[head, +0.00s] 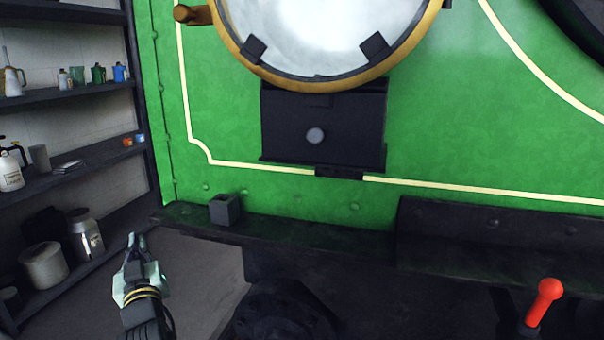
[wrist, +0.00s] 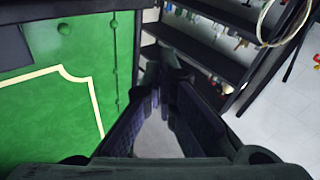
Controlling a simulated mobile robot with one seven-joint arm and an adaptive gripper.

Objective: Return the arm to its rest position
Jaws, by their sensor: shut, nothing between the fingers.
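My gripper (head: 137,238) is at the lower left of the head view, in front of the shelving and to the left of the green tram front. Its fingers are together and hold nothing. In the wrist view my gripper (wrist: 163,75) points past the edge of the green panel, with its fingertips meeting near the middle and the floor showing between the finger links. It touches nothing that I can see.
The green tram front (head: 480,130) has a dark box (head: 323,125) below a brass-rimmed round glass. A dark ledge (head: 300,235) carries a small grey block (head: 224,210). Shelves (head: 85,160) with bottles and cans stand left. A red-handled lever (head: 543,303) is lower right.

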